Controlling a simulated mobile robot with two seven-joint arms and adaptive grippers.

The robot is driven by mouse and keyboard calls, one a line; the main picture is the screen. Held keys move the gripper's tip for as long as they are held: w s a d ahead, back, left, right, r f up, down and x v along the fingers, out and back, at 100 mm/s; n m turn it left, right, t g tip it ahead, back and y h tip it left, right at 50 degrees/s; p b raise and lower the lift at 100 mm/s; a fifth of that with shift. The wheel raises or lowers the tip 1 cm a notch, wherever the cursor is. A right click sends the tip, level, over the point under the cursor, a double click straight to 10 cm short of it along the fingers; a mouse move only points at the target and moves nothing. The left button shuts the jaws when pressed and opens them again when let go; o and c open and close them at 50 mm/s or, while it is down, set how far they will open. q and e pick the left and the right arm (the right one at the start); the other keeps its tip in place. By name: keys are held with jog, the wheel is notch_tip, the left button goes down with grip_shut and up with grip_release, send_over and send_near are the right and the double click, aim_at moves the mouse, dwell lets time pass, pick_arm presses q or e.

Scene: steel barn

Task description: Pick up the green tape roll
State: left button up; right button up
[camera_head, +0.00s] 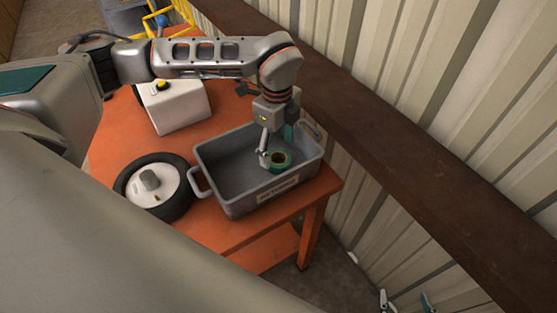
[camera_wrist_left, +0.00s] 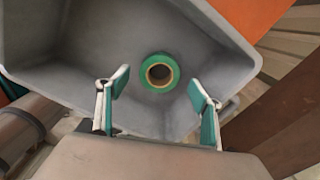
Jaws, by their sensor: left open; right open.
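The green tape roll (camera_head: 281,168) lies in the grey bin (camera_head: 236,205), near its right end. It also shows in the left wrist view (camera_wrist_left: 160,56), lying flat with its tan core facing up. My left gripper (camera_head: 277,152) is open and points down into the bin just above the roll. In the left wrist view, the left fingers (camera_wrist_left: 160,85) are spread to either side of the roll, which appears beyond the fingertips; they hold nothing. My right gripper (camera_head: 406,301) is open at the bottom edge of the head view, low and away from the table, with nothing visible between its fingers.
The bin stands on an orange table (camera_head: 220,234) near its right corner. A black-tyred wheel (camera_head: 180,202) lies left of the bin. A white box-like container (camera_head: 182,112) stands behind. A brown beam (camera_head: 390,125) and corrugated wall run along the right.

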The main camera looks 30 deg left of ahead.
aim_at(278, 156)
pick_arm(q)
jog(key=shift+d+f, duration=0.15)
jog(key=shift+f, duration=1.65)
jog(key=c, duration=1.2)
jog(key=shift+r, duration=0.15)
